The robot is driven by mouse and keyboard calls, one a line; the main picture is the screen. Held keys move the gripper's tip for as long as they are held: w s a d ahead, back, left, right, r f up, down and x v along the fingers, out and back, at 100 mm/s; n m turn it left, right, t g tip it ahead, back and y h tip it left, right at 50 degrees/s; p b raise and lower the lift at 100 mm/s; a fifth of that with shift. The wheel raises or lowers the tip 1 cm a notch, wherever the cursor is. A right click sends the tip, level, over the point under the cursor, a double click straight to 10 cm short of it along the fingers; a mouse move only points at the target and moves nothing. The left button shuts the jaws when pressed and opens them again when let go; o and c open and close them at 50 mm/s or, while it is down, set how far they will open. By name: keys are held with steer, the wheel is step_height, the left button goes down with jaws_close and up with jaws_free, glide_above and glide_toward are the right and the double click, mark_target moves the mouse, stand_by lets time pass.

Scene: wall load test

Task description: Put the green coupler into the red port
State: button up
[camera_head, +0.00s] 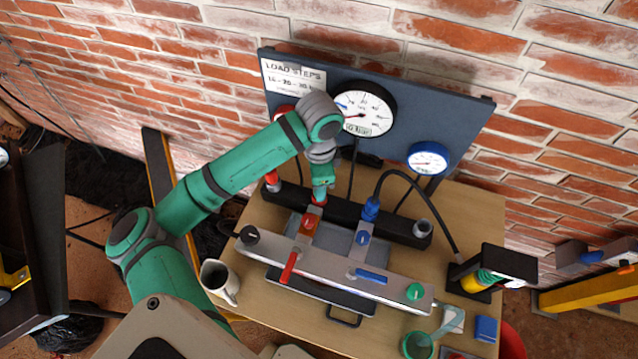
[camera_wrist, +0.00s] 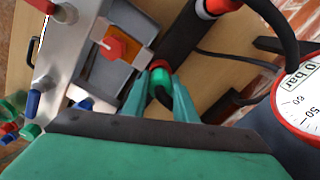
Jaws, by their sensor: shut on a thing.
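My gripper (camera_head: 321,192) points down at the black manifold bar on the table. In the wrist view its two green fingers (camera_wrist: 162,88) are shut on the green coupler (camera_wrist: 160,80), a small bright green piece. A red ring, which looks like the red port (camera_wrist: 159,64), shows just beyond the coupler, in line with it; a bit of red also shows below the fingertips in the head view (camera_head: 319,201). The coupler and ring overlap in the picture, and I cannot tell whether the coupler is seated. In the head view the fingers hide the coupler.
A red coupler (camera_head: 272,179) and a blue coupler (camera_head: 371,208) with a black hose stand on the manifold (camera_head: 405,226). A metal rail with red, blue and green knobs lies in front. A gauge panel (camera_head: 460,110) stands behind. A mug (camera_head: 219,281) is at left.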

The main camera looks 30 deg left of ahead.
steer(key=shift+f, duration=0.2)
stand_by(0.5)
steer(key=o, duration=1.6)
steer(key=shift+r, duration=0.15)
steer(key=shift+r, duration=3.9)
